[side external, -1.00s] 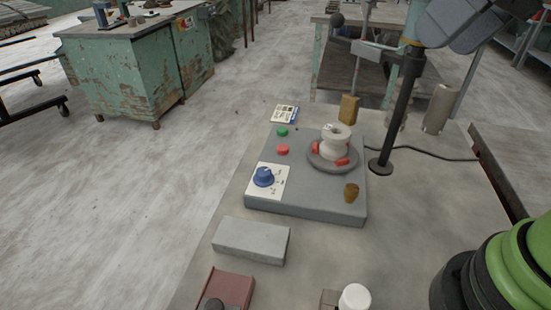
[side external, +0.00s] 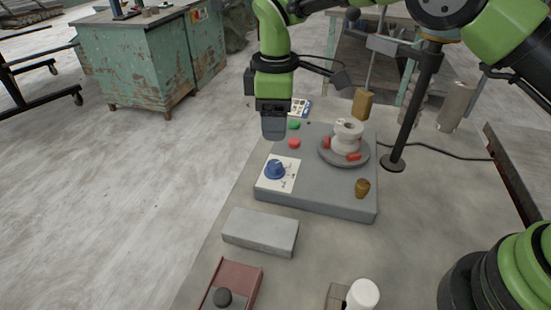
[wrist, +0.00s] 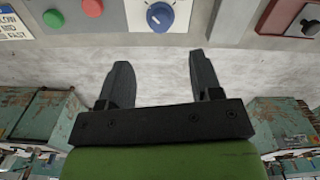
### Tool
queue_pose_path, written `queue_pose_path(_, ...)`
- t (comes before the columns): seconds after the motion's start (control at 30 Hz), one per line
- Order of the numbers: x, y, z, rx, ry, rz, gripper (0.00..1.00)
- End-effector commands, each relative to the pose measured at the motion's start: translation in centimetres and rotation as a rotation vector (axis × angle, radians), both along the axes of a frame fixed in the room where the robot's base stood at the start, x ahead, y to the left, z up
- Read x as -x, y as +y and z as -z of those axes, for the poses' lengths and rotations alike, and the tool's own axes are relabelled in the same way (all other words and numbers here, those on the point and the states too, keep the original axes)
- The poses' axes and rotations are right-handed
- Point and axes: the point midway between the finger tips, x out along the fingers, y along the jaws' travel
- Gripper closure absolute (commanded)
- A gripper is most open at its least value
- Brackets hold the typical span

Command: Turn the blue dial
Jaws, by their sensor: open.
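The blue dial (side external: 275,169) sits on a white label plate (side external: 289,172) at the left front of the grey machine base. In the wrist view the dial (wrist: 160,16) is at the top middle, with a white pointer line on its face. My gripper (side external: 273,130) hangs above the left side of the base, up from the dial in the side view. In the wrist view my gripper (wrist: 155,75) has its two dark fingers spread wide, with nothing between them. The dial is beyond the fingertips and apart from them.
Green (side external: 294,125) and red (side external: 294,143) buttons sit behind the dial. A turntable (side external: 344,157) with a pale clay piece and red bits is to the right. A grey block (side external: 260,231) lies in front. A black post (side external: 410,115) stands at the right.

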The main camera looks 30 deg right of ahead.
Motion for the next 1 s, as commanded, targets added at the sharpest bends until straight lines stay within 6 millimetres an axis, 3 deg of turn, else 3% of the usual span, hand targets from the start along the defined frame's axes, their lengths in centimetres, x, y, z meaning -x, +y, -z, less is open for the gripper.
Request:
queue_pose_path(0.53, 0.1, 0.0, 8.6, 0.001, 0.004, -0.001, 0.41)
queue_pose_path(0.7, 0.1, 0.0, 9.7, -0.001, 0.002, -0.001, 0.41)
queue_pose_path(0.97, 0.0, 0.0, 9.8, -0.001, 0.0, 0.0, 0.41)
queue_pose_path(1.0, 0.0, 0.0, 9.8, -0.001, 0.0, 0.0, 0.46)
